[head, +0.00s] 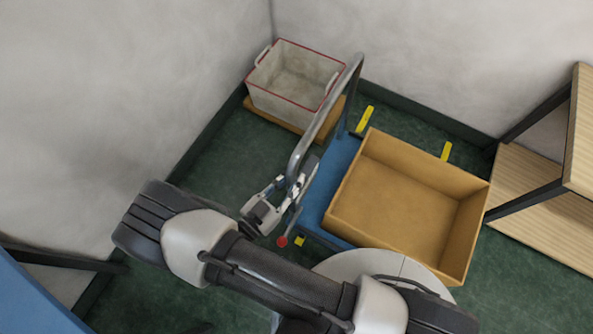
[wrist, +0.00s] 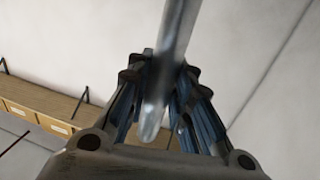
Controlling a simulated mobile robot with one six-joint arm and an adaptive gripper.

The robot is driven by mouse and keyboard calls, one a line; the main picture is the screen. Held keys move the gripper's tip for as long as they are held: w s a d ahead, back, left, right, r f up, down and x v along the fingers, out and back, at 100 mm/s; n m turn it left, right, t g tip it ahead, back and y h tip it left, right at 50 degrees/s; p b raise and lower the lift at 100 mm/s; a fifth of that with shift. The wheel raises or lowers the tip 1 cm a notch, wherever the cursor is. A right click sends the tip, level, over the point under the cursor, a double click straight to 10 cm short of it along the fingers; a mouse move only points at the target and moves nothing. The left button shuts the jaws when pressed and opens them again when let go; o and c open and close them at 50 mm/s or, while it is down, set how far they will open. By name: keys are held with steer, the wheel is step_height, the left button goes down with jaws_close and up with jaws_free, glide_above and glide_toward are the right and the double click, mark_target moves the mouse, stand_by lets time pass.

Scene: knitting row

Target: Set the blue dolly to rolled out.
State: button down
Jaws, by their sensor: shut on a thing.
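The blue dolly (head: 317,190) stands on the green floor in the head view, with a large tan open box on its deck. Its grey tubular handle (head: 326,104) arches up at the dolly's left side. My gripper (head: 296,178) is at the handle's near leg, shut on it. In the wrist view the handle bar (wrist: 173,60) runs down between the fingers of my gripper (wrist: 160,90). A small red knob (head: 282,241) shows low beside the dolly's near corner. The dolly's wheels are hidden.
The tan box (head: 405,200) fills most of the deck. A white bin with red rim (head: 292,85) sits on a wooden board against the back left walls. Yellow floor marks (head: 365,119) lie behind the dolly. A wooden shelf (head: 545,195) stands close on the right.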

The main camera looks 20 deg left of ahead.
steer(key=shift+s+f, duration=0.15)
steer(key=shift+s, duration=0.05)
steer(key=c, duration=1.8)
jaws_free()
steer(key=shift+o, duration=0.5)
steer(key=shift+s, duration=0.25)
steer(key=shift+o, duration=1.4)
steer(key=shift+w, duration=0.1)
steer(key=v, duration=1.2)
steer(key=shift+r, duration=0.2)
